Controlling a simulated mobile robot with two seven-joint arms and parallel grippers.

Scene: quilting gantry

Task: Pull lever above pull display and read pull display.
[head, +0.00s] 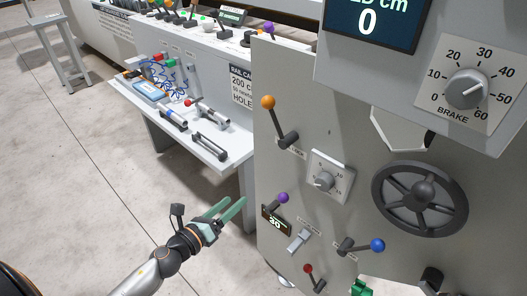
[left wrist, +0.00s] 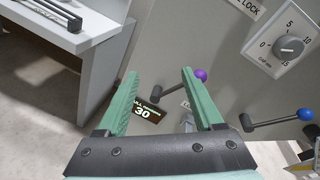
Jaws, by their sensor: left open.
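The lever with a purple ball (head: 283,198) sticks out from the grey panel, just above the small dark pull display (head: 274,221). In the left wrist view the purple ball (left wrist: 201,75) shows beside the right finger, and its dark arm slants down-left between the fingers. The display (left wrist: 146,111) shows there between the fingers, partly beside the left finger, and reads 30. My left gripper (head: 237,201) is open and empty, with green fingers pointing towards the panel, left of the lever and apart from it in the head view. My right gripper is not in view.
The panel also carries an orange-ball lever (head: 268,103), a small dial (head: 325,181), a black handwheel (head: 420,198), a blue-ball lever (head: 377,245) and a red-ball lever (head: 308,269). A white bench (head: 224,162) with tools stands behind.

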